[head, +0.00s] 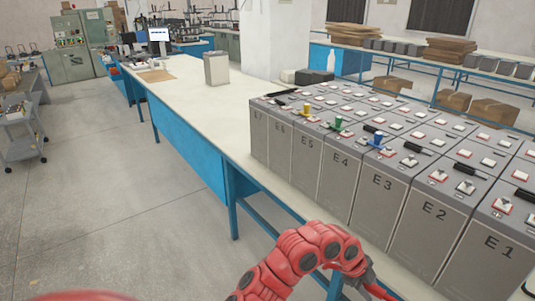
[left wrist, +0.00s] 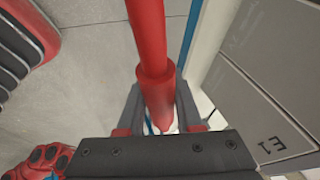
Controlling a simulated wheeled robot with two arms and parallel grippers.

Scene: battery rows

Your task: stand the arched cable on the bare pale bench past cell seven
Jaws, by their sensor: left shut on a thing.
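My left gripper (left wrist: 159,118) is shut on a red cable (left wrist: 148,35) with a thicker red sleeve between the fingers. Only a straight stretch of it shows in the wrist view, so its arch cannot be made out. Cell seven, marked E7 (head: 259,135), is the far end of the grey cell row. Past it the pale bench top (head: 185,88) is mostly bare. My right gripper is not in view.
Cell E1 (head: 490,245) is at the near end, and its side shows close right of the cable in the wrist view (left wrist: 268,120). Coloured caps and black links top several cells. A grey box (head: 216,68) and brown sheet (head: 156,76) lie farther along the bench.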

